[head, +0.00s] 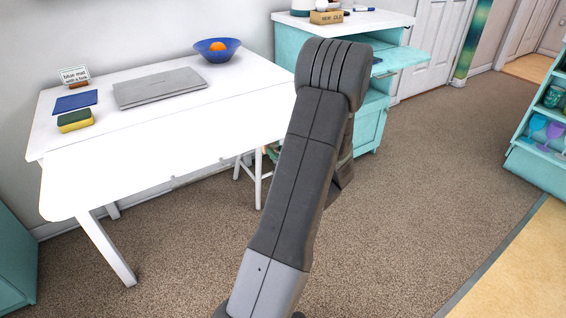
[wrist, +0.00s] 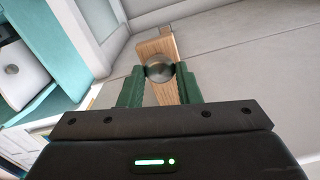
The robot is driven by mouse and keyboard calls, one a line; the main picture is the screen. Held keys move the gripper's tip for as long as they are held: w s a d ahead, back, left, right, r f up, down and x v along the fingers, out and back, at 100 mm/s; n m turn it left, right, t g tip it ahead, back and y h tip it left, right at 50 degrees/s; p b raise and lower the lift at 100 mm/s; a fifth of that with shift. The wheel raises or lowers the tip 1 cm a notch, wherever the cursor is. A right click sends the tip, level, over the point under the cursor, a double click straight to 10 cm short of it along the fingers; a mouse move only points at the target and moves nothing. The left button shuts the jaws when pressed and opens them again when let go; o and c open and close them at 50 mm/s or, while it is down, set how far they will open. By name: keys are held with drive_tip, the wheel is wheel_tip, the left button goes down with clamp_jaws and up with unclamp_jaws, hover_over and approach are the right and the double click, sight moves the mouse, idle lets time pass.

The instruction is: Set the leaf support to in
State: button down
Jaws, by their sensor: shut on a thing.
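The leaf support shows in the wrist view as a light wooden bar (wrist: 168,44) with a round metal knob (wrist: 159,69). My gripper (wrist: 160,73) has its green fingers on either side of the knob and is shut on it. In the head view, my arm hides the gripper, and I cannot make out the support there. The white table (head: 118,108) has its front leaf (head: 150,165) raised, about level with the top.
A laptop (head: 160,88), blue bowl with an orange fruit (head: 217,55), blue mat (head: 75,102) and sponge (head: 75,121) lie on the table. A teal cabinet (head: 370,120) stands behind my arm. Carpet at right is clear.

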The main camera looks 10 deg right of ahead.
drive_tip(key=b+x, duration=0.7)
drive_tip(key=x, duration=0.3)
drive_tip(key=shift+w, duration=0.2)
drive_tip(key=c, duration=1.1)
unclamp_jaws()
drive_tip(key=shift+o, duration=0.2)
drive_tip(key=p+v, duration=0.1)
drive_tip(key=v, duration=1.1)
drive_tip(key=shift+s+d+p, duration=0.1)
drive_tip(key=shift+s+p, duration=0.2)
drive_tip(key=shift+p, duration=0.1)
drive_tip(key=shift+s+d, duration=0.15)
drive_tip(key=shift+s, duration=0.45)
